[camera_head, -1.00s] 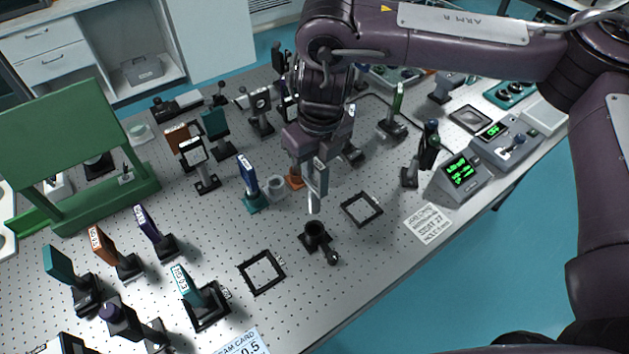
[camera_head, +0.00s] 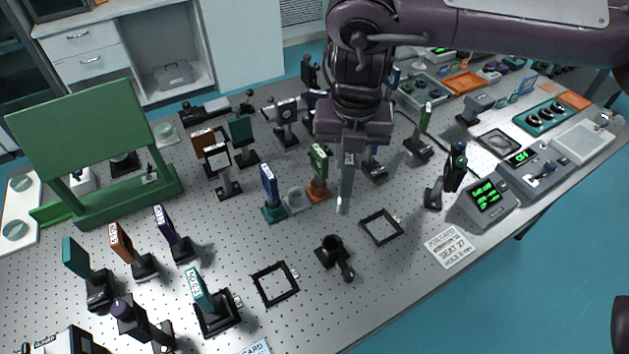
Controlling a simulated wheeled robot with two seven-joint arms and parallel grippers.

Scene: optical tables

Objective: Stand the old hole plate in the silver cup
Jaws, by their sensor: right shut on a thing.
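My right gripper (camera_head: 346,158) hangs over the middle of the table, pointing down and shut. Below it hangs a narrow pale grey piece (camera_head: 344,196), seen nearly edge-on, which I take to be the old hole plate; its upper part is hidden by the jaws. Its lower end appears above the table. A small silver-grey cup (camera_head: 294,200) stands left of it, between a blue plate on a teal base (camera_head: 269,190) and a green plate on an orange base (camera_head: 319,170). My left gripper is not in view.
A black holder (camera_head: 331,248) stands in front of the held piece. Empty black square frames (camera_head: 381,227) and (camera_head: 275,284) lie on the perforated table (camera_head: 330,310). Several plates on stands crowd the left. A meter with green digits (camera_head: 486,200) stands at the right.

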